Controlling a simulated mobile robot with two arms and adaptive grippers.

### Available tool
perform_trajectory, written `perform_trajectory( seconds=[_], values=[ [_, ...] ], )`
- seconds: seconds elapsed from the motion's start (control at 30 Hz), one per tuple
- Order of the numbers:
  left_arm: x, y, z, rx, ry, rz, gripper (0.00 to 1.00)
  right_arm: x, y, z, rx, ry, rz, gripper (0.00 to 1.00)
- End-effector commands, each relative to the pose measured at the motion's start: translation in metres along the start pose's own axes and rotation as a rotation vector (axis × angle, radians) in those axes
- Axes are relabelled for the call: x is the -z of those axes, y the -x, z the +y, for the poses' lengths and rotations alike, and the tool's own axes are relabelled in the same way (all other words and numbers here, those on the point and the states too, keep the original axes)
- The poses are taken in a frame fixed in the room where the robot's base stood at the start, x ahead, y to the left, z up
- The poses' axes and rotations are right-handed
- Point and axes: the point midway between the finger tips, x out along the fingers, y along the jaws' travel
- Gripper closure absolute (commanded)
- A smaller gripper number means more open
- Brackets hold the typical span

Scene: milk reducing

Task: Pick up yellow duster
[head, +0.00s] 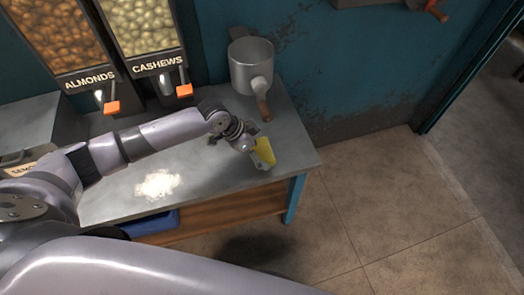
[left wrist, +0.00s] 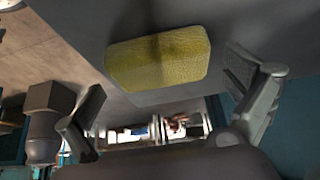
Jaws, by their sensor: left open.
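The yellow duster (head: 265,151) lies on the grey counter near its right end, partly hidden by my left gripper (head: 250,146). In the left wrist view the duster (left wrist: 158,57) is a textured yellow block, seen whole, in front of and between the spread fingers of my left gripper (left wrist: 168,88). Gaps show between the duster and both fingers, so the gripper is open and holds nothing. My right gripper is not in view.
Almond (head: 56,38) and cashew (head: 140,25) dispensers stand at the back. Floor (head: 400,215) to the right is clear.

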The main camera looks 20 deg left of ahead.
Motion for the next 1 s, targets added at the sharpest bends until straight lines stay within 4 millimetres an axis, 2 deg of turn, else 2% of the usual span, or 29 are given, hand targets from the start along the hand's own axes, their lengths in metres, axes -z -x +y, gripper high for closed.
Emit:
perform_trajectory(
  seconds=[0.13, 0.37, 1.0],
  values=[
    [0.0005, -0.0139, -0.0004, 0.001, 0.0, 0.001, 0.0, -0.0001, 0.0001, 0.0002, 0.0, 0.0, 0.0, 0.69],
    [-0.0002, -0.0154, -0.0007, 0.002, -0.001, 0.0, 0.0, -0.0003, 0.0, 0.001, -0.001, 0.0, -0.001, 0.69],
    [-0.0001, -0.0151, -0.0006, 0.002, 0.0, 0.0, 0.42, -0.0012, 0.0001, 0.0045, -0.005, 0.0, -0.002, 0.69]
  ],
)
